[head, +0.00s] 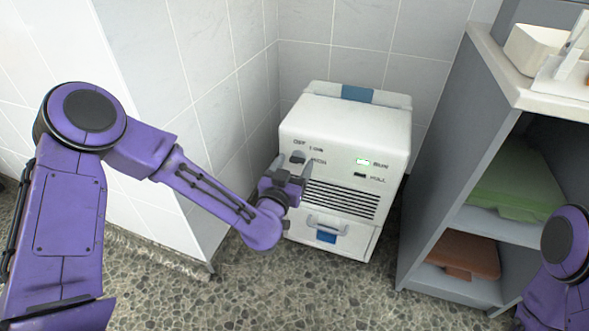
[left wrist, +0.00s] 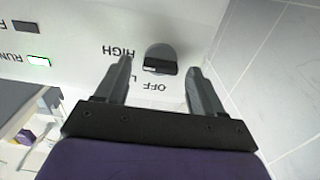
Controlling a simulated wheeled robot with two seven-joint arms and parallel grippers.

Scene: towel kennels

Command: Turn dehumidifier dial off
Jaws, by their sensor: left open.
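The white dehumidifier (head: 345,125) stands in the tiled corner. Its small dark dial (head: 297,158) is at the upper left of the front, by the OFF, LOW and HIGH labels. The left wrist view shows the dial (left wrist: 161,58) upside down, with OFF below it and HIGH to its left; I cannot tell for sure which label it points at. The RUN lamp (head: 363,161) is lit and the FULL lamp (head: 359,175) is dark. My left gripper (head: 291,168) is open, its fingers on either side of the dial with gaps. My right gripper is out of view.
A tiled wall (head: 215,85) juts out on the left.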

